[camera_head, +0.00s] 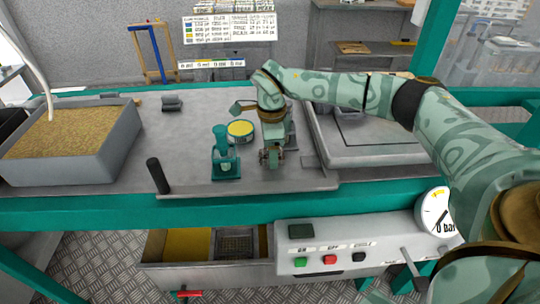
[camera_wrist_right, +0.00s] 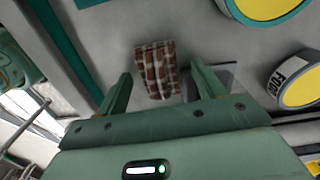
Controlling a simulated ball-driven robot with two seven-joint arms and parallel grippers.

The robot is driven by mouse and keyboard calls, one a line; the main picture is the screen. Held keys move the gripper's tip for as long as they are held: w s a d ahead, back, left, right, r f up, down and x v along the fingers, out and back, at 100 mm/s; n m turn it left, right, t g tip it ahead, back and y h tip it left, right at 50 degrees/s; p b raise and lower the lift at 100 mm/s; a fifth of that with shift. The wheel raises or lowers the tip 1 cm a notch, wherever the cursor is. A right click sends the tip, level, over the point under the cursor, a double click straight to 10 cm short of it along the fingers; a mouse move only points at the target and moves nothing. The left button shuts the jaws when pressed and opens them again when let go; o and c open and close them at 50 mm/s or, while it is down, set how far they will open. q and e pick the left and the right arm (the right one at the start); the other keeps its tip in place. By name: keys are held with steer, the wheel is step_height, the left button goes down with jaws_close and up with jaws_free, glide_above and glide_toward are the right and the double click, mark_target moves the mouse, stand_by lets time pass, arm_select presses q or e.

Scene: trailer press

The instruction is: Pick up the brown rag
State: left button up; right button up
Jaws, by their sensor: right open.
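The brown rag (camera_wrist_right: 155,68) shows in the right wrist view as a small brown-and-white checked cloth on the grey worktop. It lies between and ahead of my right gripper's two fingers (camera_wrist_right: 162,80). The fingers are apart, with no visible contact on the cloth; the height gap is hard to judge. In the head view my right gripper (camera_head: 271,157) points down at the middle of the worktop. I cannot make out the rag there; the gripper and arm probably cover it. My left gripper is not in view.
On the worktop (camera_head: 200,110), a teal stand (camera_head: 225,168) and a yellow-topped tin (camera_head: 240,128) stand close left of my right gripper. A grey bin of granules (camera_head: 120,145) is at far left. A raised grey plate (camera_head: 365,153) lies right. A dark upright handle (camera_head: 157,175) rises near the front edge.

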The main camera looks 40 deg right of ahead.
steer(key=c, duration=1.1)
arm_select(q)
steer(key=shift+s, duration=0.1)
arm_select(e)
steer(key=shift+o, duration=0.2)
steer(key=shift+r, duration=0.1)
steer(key=shift+r+p, duration=0.3)
steer(key=shift+r, duration=0.25)
step_height(320, 180, up, 3)
steer(key=shift+f+p, duration=0.1)
steer(key=shift+p, duration=0.6)
arm_select(q)
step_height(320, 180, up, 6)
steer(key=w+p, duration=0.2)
steer(key=p, duration=0.2)
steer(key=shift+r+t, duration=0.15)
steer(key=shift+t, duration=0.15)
arm_select(e)
steer(key=s+a+r, duration=0.6)
steer(key=s, duration=0.1)
steer(key=s+a+r, duration=0.3)
steer(key=shift+s+a, duration=0.2)
steer(key=shift+s, duration=0.1)
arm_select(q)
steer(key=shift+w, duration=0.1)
